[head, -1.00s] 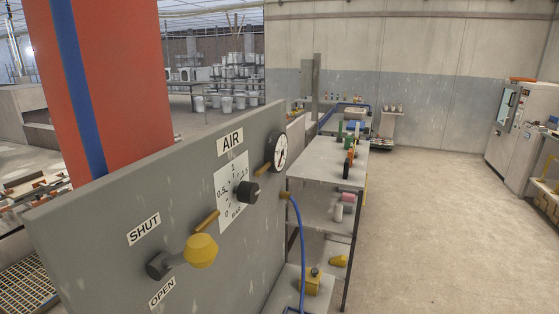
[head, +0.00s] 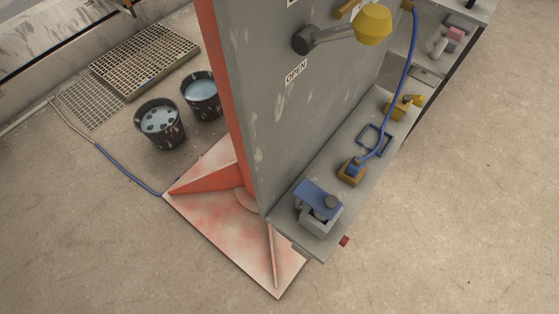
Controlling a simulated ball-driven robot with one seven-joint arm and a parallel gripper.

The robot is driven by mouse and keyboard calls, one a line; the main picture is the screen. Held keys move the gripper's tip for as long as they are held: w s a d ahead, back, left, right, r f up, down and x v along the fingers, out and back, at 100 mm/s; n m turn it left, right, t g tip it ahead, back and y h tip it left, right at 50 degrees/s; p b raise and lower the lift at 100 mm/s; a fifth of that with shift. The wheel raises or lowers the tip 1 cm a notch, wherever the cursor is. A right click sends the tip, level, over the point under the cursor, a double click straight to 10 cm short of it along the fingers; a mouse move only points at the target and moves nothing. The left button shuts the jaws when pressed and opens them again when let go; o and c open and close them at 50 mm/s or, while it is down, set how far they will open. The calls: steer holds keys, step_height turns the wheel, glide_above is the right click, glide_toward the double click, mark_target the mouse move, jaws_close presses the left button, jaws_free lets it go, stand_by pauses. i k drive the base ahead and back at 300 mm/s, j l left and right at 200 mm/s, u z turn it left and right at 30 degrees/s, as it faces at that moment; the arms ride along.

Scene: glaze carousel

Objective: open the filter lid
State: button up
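A small grey box (head: 318,222) with a blue plate-like top (head: 312,196) and a dark round knob (head: 332,202) stands at the near end of the low shelf. It looks like the filter, and the blue plate like its lid, but no label shows. I cannot tell for sure whether the lid is shut or raised. My gripper is not in view.
The box sits on a narrow grey shelf (head: 287,232) beside the upright grey panel (head: 285,120). A yellow-handled lever (head: 372,24) juts from the panel. A blue hose (head: 411,60) runs down to a yellow-and-blue fitting (head: 352,170). Two buckets (head: 160,122) stand left.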

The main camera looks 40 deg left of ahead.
mark_target(327, 205)
steer(key=u, duration=0.8)
